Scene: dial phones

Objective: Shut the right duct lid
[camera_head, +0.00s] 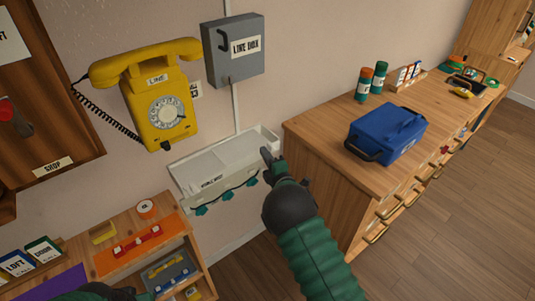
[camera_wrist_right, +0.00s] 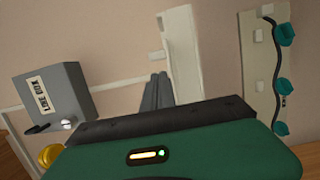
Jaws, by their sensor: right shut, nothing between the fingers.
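The white duct (camera_head: 181,177) is fixed to the wall under the yellow phone and the line box. It looks like a shallow open-topped trough, with pale flat parts inside. I cannot tell clearly which part is the right lid. A dark cable and teal clips (camera_head: 226,195) run along its front. My right gripper (camera_head: 267,155) is shut and empty at the duct's right end; I cannot tell whether it touches. In the right wrist view its fingers (camera_wrist_right: 157,90) are together, with the clipped duct front (camera_wrist_right: 262,75) to the right. A dark green part of my left arm shows at the bottom left, its fingers unclear.
The yellow phone (camera_head: 165,105) and grey line box (camera_head: 235,50) hang above the duct. A wooden cabinet (camera_head: 320,145) with a blue case (camera_head: 388,133) stands close to the right. A low wooden shelf (camera_head: 189,247) stands below left.

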